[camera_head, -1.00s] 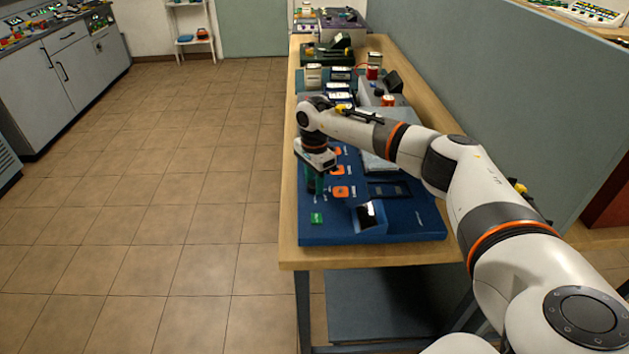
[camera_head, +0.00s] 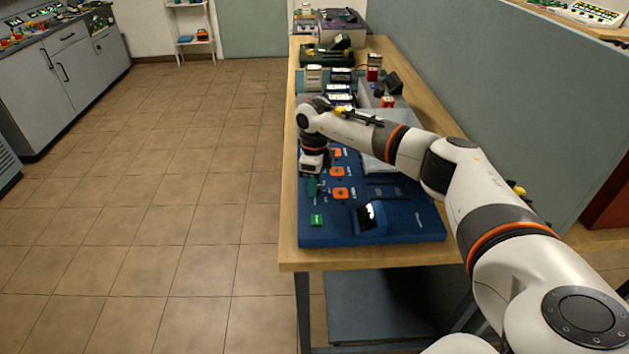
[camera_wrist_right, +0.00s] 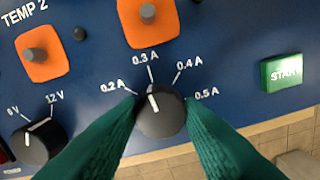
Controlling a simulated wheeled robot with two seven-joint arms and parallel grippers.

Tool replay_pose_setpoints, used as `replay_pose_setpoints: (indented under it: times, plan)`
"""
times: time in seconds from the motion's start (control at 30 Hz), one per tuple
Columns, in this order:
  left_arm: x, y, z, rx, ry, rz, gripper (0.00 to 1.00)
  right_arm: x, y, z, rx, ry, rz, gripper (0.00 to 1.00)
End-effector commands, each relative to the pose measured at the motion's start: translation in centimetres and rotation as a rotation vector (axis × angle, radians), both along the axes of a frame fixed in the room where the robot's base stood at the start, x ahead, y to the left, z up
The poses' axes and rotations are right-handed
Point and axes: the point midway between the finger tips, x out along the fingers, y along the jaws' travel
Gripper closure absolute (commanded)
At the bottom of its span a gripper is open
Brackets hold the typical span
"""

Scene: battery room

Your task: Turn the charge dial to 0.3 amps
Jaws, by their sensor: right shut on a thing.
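The black charge dial (camera_wrist_right: 160,112) is in the right wrist view, on a blue panel marked 0.2 A, 0.3 A, 0.4 A and 0.5 A. Its white pointer line points up and slightly left, at or very near the 0.3 A mark (camera_wrist_right: 147,56). My right gripper (camera_wrist_right: 161,113) has its green fingers shut on the dial, one on each side. In the head view, my right gripper (camera_head: 312,187) points down at the left part of the blue charger panel (camera_head: 400,222). The dial is hidden there. My left gripper is not in view.
A green START button (camera_wrist_right: 284,72) is right of the dial. A black voltage knob (camera_wrist_right: 40,142) marked 6 V and 12 V is to its left, with orange terminals (camera_wrist_right: 148,14) above. Batteries and other devices stand farther back on the wooden bench (camera_head: 289,235).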

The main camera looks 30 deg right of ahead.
Motion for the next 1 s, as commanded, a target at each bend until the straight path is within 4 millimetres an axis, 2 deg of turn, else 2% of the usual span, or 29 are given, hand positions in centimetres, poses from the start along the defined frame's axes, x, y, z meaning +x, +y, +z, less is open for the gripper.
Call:
replay_pose_setpoints:
  times: [0.3,0.77,0.8,0.93,1.0]
  plan:
    - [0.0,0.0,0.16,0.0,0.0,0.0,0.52,0.12,-0.03,0.18,0.0,-0.005,-0.099,0.89]
    - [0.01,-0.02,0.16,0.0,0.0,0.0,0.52,0.15,-0.04,0.2,0.0,-0.006,-0.112,0.89]
    - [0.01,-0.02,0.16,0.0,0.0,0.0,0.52,0.15,-0.04,0.2,0.0,-0.006,-0.112,0.64]
    - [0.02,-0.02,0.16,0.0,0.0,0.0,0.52,0.11,-0.03,0.15,0.0,-0.004,-0.112,0.44]
    - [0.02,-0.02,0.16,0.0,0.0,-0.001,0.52,0.08,-0.03,0.12,0.0,-0.004,-0.112,0.44]
